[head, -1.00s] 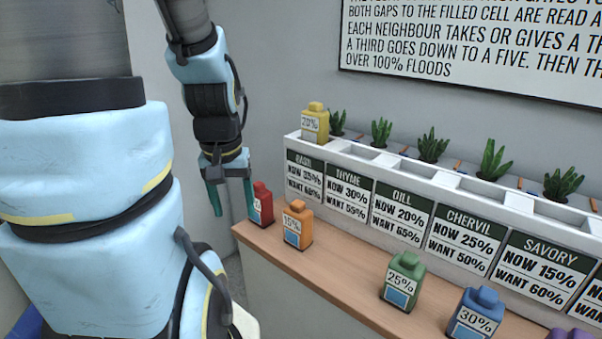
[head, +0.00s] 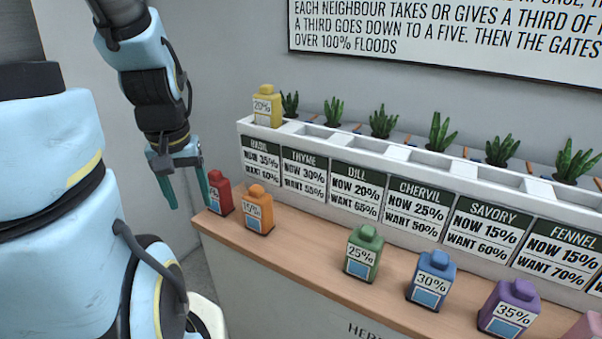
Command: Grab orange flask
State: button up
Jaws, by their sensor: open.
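The orange flask (head: 257,210) stands upright on the wooden counter and carries a label reading 15%. It is between the red flask (head: 220,193) and the green flask (head: 363,253). My gripper (head: 188,204) hangs with its fingers pointing down, to the left of the red flask. Its two teal fingers are spread apart with nothing between them. The right finger appears close to the red flask; I cannot tell whether they touch. The orange flask is clear of the gripper and fully in view.
A blue flask (head: 432,279) and a purple flask (head: 508,308) stand further right on the counter (head: 305,250). A yellow flask (head: 266,106) sits in the left end of the white planter (head: 335,144), behind the flasks. Counter between orange and green is clear.

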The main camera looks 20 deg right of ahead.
aim_at(257, 204)
jog(key=u, duration=0.4)
jog(key=k+l+u, duration=0.1)
jog(key=u, duration=0.3)
jog(key=k+u, duration=0.45)
jog(key=u, duration=0.3)
jog(key=k, duration=0.35)
